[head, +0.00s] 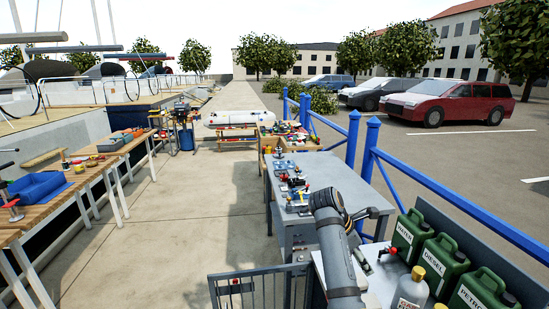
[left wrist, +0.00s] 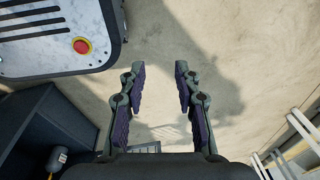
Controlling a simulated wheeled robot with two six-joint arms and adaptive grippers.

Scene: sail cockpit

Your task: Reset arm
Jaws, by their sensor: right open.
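My right arm rises from the bottom of the head view, in front of the grey metal table (head: 282,222). My right gripper (head: 372,213) shows small and dark beside the arm's upper end, near the blue railing. It is open, and I see nothing in it. My left gripper (left wrist: 159,68) shows in the left wrist view with its two dark fingers spread wide. Nothing is between them, and pale concrete floor lies beyond. My left arm does not show in the head view.
Green fuel cans (head: 450,262) and a grey bottle (head: 412,290) stand at the lower right, close to my right arm. A low metal gate (head: 262,288) is in front. A wooden bench (head: 85,180) with a blue tray (head: 38,187) runs along the left. The concrete walkway (head: 205,200) between is clear.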

